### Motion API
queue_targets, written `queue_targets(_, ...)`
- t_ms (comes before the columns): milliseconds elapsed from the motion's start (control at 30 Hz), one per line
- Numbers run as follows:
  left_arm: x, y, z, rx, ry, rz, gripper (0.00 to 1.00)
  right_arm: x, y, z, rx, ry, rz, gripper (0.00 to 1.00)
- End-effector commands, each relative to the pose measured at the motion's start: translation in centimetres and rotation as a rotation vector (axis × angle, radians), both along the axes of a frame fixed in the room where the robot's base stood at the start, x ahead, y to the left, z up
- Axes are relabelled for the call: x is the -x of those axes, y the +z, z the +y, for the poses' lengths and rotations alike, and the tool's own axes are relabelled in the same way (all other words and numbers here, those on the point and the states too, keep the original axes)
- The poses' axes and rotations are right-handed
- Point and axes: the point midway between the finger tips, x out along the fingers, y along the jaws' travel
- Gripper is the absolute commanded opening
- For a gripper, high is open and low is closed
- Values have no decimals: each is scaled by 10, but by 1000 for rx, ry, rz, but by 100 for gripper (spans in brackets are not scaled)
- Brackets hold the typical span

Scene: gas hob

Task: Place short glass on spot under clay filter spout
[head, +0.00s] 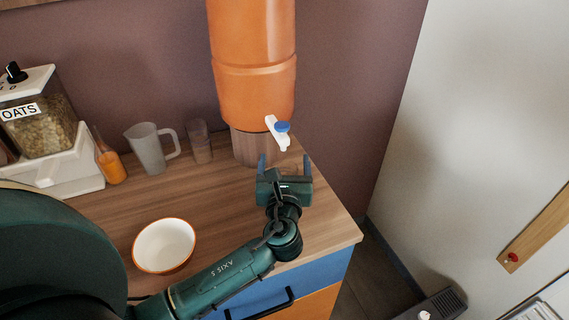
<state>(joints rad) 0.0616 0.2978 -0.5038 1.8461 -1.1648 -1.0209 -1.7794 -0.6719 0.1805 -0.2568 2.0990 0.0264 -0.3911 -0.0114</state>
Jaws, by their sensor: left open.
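The orange clay filter (255,85) stands on a round wooden base (250,148) at the back of the counter. Its white spout with a blue knob (280,131) points to the front right. My left gripper (284,165) is open just below and in front of the spout, with one finger to each side. A faint, see-through round outline (291,170) shows between the fingers on the counter; I cannot tell whether it is the short glass or a marked spot. Clear glassware (201,150) stands left of the base. My right gripper is not in view.
A clear measuring jug (149,150), a small orange bottle (111,165) and an oats dispenser (42,135) stand to the left. A white bowl with an orange rim (164,245) sits near the front. The counter's right edge is close to my left gripper.

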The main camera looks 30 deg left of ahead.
Motion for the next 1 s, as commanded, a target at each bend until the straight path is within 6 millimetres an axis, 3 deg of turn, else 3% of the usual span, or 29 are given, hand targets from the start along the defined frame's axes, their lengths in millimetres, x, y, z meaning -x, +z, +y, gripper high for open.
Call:
queue_targets(167,2,3,-1,0,-1,0,77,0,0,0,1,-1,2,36)
queue_targets(267,13,2,-7,1,-2,2,77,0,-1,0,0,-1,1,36)
queue_targets(700,93,2,-45,2,-1,1,77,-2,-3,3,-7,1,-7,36)
queue_targets(1000,108,3,-52,1,0,0,77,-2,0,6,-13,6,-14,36)
